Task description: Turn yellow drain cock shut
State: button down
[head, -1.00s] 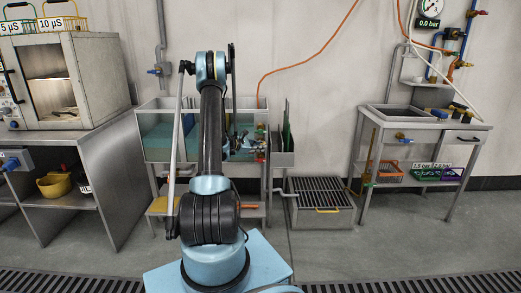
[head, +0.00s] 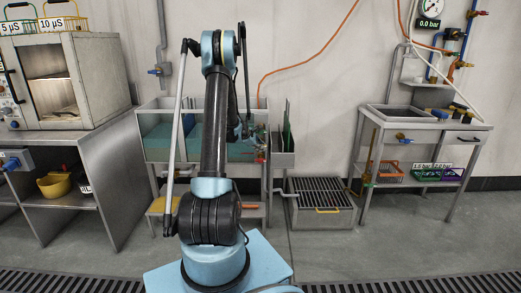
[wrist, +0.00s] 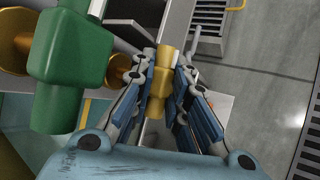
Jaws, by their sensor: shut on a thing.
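In the wrist view the yellow cock piece (wrist: 161,84) stands lengthwise between the fingers of my gripper (wrist: 165,65). My gripper is shut on it, with a finger along each side. Just left of it is a large green fitting (wrist: 75,70) with brass-coloured round ends. I cannot tell how the yellow piece joins the fitting behind it. In the head view my gripper is at the front right of the blue-green tank (head: 160,142), small and partly hidden by my arm, and the cock cannot be made out there.
A grated floor box (head: 320,190) stands right of the tank. A steel sink table (head: 438,125) is further right and a bench with an oven (head: 98,75) is at left. A floor drain grate (head: 80,285) runs along the front. Open floor lies between.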

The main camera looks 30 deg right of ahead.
jog(key=shift+s+d+f, duration=0.1)
jog(key=shift+s, duration=0.2)
jog(key=c, duration=1.5)
grip_release()
jog(key=shift+c, duration=0.2)
jog(key=shift+w, duration=0.1)
jog(key=v, duration=1.2)
jog(key=shift+w, duration=0.15)
